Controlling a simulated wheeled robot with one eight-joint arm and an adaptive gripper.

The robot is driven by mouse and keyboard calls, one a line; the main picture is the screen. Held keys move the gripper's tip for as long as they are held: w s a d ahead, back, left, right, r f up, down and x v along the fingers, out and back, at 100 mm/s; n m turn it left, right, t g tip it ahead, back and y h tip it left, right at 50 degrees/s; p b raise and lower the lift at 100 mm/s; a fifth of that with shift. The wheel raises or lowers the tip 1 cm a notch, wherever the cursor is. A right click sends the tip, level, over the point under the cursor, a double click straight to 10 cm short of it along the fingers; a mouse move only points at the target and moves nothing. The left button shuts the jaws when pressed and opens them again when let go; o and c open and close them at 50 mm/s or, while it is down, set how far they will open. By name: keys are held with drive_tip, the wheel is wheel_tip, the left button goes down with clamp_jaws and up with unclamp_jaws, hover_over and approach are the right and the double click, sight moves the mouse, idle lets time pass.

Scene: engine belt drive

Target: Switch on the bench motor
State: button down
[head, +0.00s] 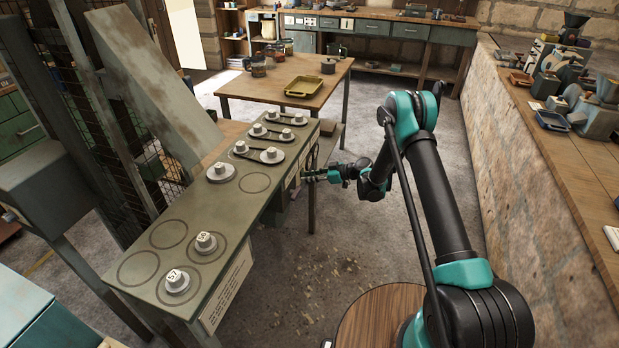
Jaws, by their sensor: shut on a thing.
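The green bench (212,273) runs from the lower left towards the middle, with several grey pulleys on round marked spots. Two numbered pulleys stand at its near end, a front one (177,282) and one behind it (205,242). Several more stand at the far end, some joined by dark belts (250,156). My gripper (305,176) is at the bench's right side face near the far end, beside a dark curved part (313,158). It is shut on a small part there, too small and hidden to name. I cannot make out the motor or its switch state.
A white notice (226,291) hangs on the bench's side. A wooden table (262,89) with a yellow tray (303,86) stands behind. A wooden counter (560,160) on a stone wall runs along the right.

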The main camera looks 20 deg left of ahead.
drive_tip(key=shift+a+f+y, duration=0.1)
drive_tip(key=shift+f+y, duration=0.15)
drive_tip(key=shift+y, duration=0.6)
drive_tip(key=shift+f+y, duration=0.25)
drive_tip(key=shift+y, duration=0.6)
drive_tip(key=c, duration=1.2)
unclamp_jaws()
drive_tip(key=d, duration=0.8)
drive_tip(key=d+r, duration=0.1)
drive_tip(key=d, duration=0.3)
drive_tip(key=shift+s+r, duration=0.1)
drive_tip(key=shift+s, duration=0.3)
